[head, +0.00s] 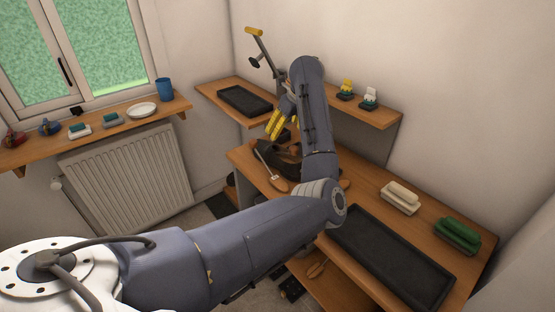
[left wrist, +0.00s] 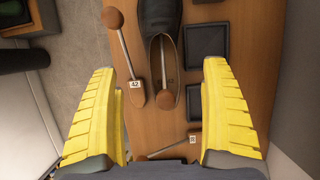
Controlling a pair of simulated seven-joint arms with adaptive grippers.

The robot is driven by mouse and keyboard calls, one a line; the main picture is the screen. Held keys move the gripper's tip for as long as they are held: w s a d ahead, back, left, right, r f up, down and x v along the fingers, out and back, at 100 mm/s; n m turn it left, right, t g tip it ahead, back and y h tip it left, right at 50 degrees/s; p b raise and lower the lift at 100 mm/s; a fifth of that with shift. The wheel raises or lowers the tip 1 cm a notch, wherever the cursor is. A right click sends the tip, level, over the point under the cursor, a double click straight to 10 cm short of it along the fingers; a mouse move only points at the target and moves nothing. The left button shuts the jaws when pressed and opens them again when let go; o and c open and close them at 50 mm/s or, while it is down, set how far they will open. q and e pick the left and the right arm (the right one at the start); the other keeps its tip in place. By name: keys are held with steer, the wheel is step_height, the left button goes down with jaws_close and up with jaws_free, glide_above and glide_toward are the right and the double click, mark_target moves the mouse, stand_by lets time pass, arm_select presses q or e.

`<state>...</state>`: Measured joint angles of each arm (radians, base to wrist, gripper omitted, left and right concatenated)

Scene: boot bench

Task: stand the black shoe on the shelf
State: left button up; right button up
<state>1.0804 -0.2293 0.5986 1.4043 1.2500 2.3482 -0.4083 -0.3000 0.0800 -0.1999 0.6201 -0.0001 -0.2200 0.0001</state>
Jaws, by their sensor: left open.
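The black shoe (left wrist: 160,14) lies on the wooden bench (head: 365,188), its opening with a tan insole facing my left wrist camera. In the head view the dark shoe (head: 289,157) is partly hidden by my arm. My left gripper (head: 277,122) has yellow fingers; in the left wrist view the fingers (left wrist: 165,115) are spread wide and empty, above the bench near the shoe's heel end. The wooden shelf (head: 372,109) runs along the wall behind. My right gripper is not seen.
A shoe tree labelled 42 (left wrist: 136,92) lies left of the shoe; dark square tins (left wrist: 208,45) lie right. The bench holds a large black tray (head: 388,256), cream brush (head: 400,198) and green brush (head: 456,235).

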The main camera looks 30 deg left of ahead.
mark_target(277, 147)
arm_select(q)
steer(key=shift+x, duration=5.95)
jaws_close()
steer(key=shift+r, duration=0.1)
